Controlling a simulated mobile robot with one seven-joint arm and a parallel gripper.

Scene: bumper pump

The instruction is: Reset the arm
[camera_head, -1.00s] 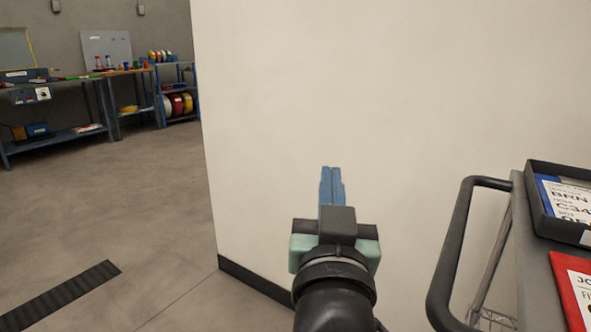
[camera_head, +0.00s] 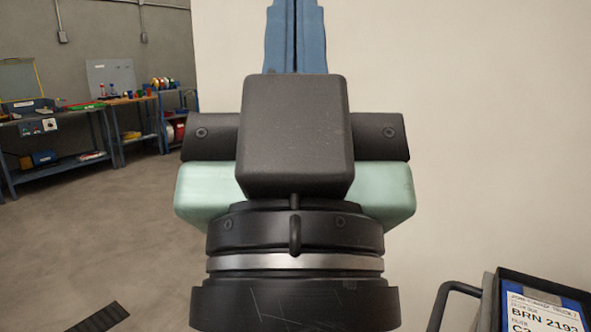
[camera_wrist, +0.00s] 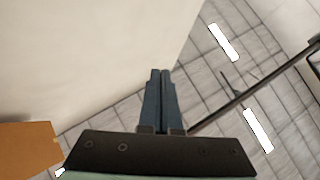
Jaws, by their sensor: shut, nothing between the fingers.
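My gripper (camera_head: 295,30) fills the middle of the head view, very close to the camera, with its blue fingers pointing up against the pale wall. The fingers lie side by side with only a thin seam between them, shut and empty. In the wrist view the same fingers (camera_wrist: 160,95) are together at the centre, with nothing between them. The upper tips of the fingers are cut off by the top edge of the head view.
A pale wall (camera_head: 480,140) stands behind my gripper. A cart with a dark handle (camera_head: 448,295) and a labelled tray (camera_head: 545,300) is at lower right. Workbenches (camera_head: 65,140) stand far left, with open floor (camera_head: 100,235) before them. An orange-brown surface (camera_wrist: 28,148) shows in the wrist view.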

